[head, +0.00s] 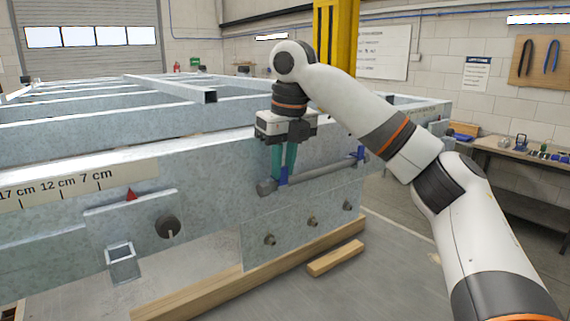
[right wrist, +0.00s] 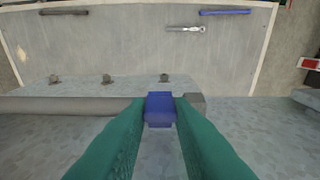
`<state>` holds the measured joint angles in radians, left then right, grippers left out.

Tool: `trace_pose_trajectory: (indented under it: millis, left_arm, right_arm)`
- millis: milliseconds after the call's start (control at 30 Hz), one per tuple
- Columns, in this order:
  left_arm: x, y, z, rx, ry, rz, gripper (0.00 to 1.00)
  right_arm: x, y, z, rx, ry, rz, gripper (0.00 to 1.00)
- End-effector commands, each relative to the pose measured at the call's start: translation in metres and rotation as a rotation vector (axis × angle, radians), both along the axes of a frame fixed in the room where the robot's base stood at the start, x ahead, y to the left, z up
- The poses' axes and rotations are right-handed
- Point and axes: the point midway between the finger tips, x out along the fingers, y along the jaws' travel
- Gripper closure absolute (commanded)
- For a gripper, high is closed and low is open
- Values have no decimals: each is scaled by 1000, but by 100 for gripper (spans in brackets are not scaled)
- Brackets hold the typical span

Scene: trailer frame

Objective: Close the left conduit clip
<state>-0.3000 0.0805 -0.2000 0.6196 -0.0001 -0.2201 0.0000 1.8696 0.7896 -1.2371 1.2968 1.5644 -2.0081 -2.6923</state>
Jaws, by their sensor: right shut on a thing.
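The left conduit clip (head: 283,176) is a small blue piece near the left end of a grey conduit (head: 322,174) along the frame's side. My right gripper (head: 284,160) points down with its teal fingers shut on this clip. In the right wrist view the blue clip (right wrist: 159,109) sits between the fingertips, beside the conduit's capped end (right wrist: 195,103). I cannot tell whether the clip is fully closed, as the fingers cover its sides. A second blue clip (head: 361,153) is at the conduit's right end. My left gripper is not in view.
A plate with several bolts (head: 312,222) lies below the conduit. Wooden beams (head: 337,258) rest on the floor under the frame. A workbench (head: 510,150) stands at the right. In the wrist view a pale panel (right wrist: 120,45) carries a wrench (right wrist: 186,29).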

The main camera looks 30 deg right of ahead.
Motion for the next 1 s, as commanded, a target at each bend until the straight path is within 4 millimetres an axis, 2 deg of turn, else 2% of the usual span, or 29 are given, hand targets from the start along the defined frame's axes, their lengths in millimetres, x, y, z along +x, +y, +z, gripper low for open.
trace_pose_trajectory:
  millis: [33, 600, 633, 767, 1000]
  left_arm:
    - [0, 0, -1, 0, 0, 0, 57]
    - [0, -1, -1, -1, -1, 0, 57]
    - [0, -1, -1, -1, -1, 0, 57]
    - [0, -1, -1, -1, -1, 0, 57]
    - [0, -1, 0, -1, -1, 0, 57]
  right_arm:
    - [0, 0, -5, -5, 25, 1, 100]
    - [1, 1, -7, -8, 56, 4, 100]
    - [1, 1, -7, -8, 56, 4, 78]
    - [2, 1, -6, -7, 52, 3, 57]
    - [2, 0, -4, -6, 46, 2, 57]
